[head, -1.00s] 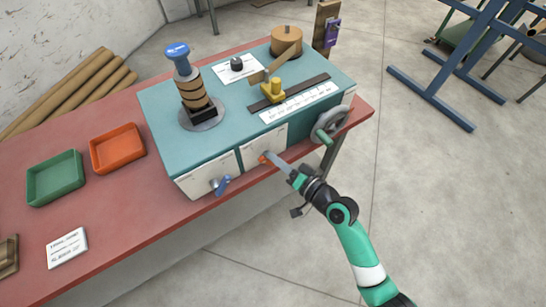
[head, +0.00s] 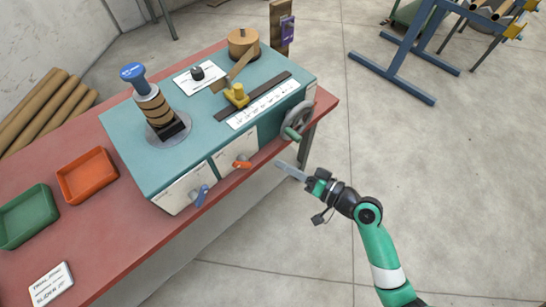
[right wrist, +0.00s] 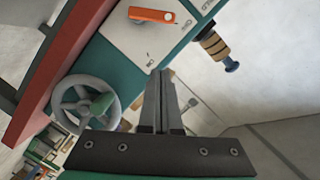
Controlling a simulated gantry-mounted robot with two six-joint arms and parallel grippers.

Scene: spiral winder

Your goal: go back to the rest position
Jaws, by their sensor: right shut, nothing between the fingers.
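My right gripper (head: 291,171) is shut and empty, in free air in front of the red bench's edge in the head view. Its closed fingers also show in the right wrist view (right wrist: 162,105). They point toward the winder's front, apart from the orange lever (head: 241,164). That lever also shows at the top of the right wrist view (right wrist: 152,15). The teal spiral winder (head: 165,165) stands on the bench, with a blue lever (head: 201,195) on its left front panel. A grey handwheel (head: 297,119) with a green handle is on its right end. My left gripper is not in view.
The red bench (head: 110,235) holds an orange tray (head: 87,176), a green tray (head: 26,216) and a white card (head: 50,284). A blue-topped spindle (head: 150,100) rises from the winder. A blue steel rack (head: 405,55) stands at the back right. The floor right of the bench is clear.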

